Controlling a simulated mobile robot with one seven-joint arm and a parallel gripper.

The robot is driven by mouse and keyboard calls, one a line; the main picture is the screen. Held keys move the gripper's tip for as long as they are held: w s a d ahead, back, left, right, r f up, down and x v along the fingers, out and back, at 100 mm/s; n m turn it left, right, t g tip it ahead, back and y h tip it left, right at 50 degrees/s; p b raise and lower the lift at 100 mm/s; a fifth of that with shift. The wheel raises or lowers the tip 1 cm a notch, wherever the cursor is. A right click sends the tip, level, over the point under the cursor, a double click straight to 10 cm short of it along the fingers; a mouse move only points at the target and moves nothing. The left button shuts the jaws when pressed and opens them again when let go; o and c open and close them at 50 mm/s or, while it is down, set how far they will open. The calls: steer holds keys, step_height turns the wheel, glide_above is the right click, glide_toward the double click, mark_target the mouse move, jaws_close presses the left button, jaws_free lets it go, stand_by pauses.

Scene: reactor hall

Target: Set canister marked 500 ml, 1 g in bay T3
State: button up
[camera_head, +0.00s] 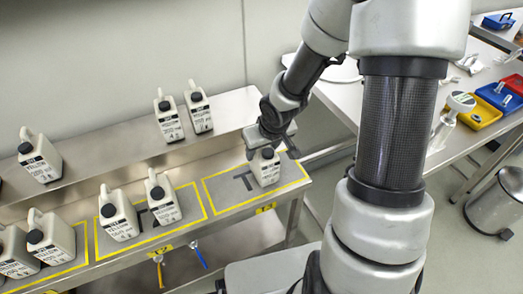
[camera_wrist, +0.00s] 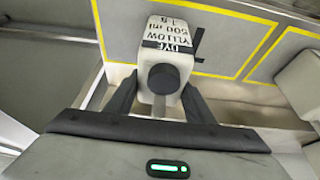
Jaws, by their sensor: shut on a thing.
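The canister (camera_head: 265,172) is white with a dark cap. In the wrist view its label (camera_wrist: 168,38) reads upside down as dye, yellow, 500 ml, 1 g. My gripper (camera_wrist: 158,100) is shut on it, with one dark finger on each side below the cap. The canister is upright, at or just over the right-hand yellow-outlined bay (camera_head: 229,196); I cannot tell whether its base touches the surface. A large T shows on that bay's floor; the mark beside it is hidden by the canister. The bay's small front tag (camera_head: 265,208) is too small to read surely.
Two canisters (camera_head: 118,214) (camera_head: 162,197) stand in the middle bay and more at the left (camera_head: 49,239). Others stand on the raised back shelf (camera_head: 168,119). A side table (camera_head: 471,140) with red, blue and yellow bins is at right. The held canister's bay has no other canister.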

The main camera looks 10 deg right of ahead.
steer(key=shift+f, duration=0.2)
steer(key=o, duration=1.4)
steer(key=shift+r, duration=0.15)
steer(key=shift+r+p, duration=0.35)
steer(key=p+v, duration=0.7)
steer(key=v, duration=0.3)
steer(key=shift+s+d+r, duration=0.1)
steer(key=shift+r, duration=0.3)
steer(key=shift+s+r+p, duration=0.25)
steer(key=shift+r+p, duration=0.05)
steer(key=shift+p, duration=0.05)
